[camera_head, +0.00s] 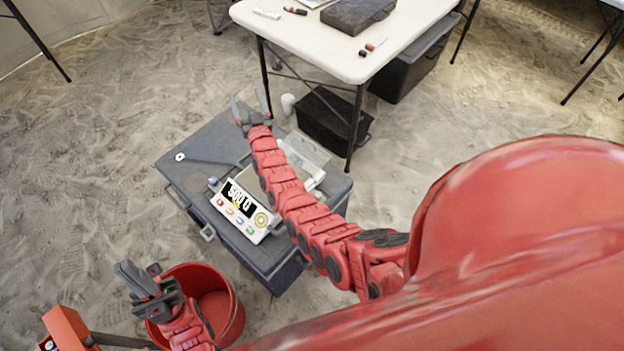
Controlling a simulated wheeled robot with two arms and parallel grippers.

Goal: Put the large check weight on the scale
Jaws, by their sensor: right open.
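The scale (240,210) is a white device with a dark display and coloured buttons, on top of a grey case. The display appears to read 500. My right arm crosses over the scale and hides much of its pan. My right gripper (250,101) is open and appears empty, with its fingers apart beyond the case's far edge. I cannot make out the large check weight; it may be hidden behind the arm. My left gripper (136,270) is at the lower left by a red bucket, and I cannot tell its opening.
The grey case (208,147) stands on sandy ground. A small blue-topped item (212,182) and a white ring-like piece (180,156) are on it. A red bucket (233,322) stands at lower left. A white table (330,55) and black bin (325,117) are beyond.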

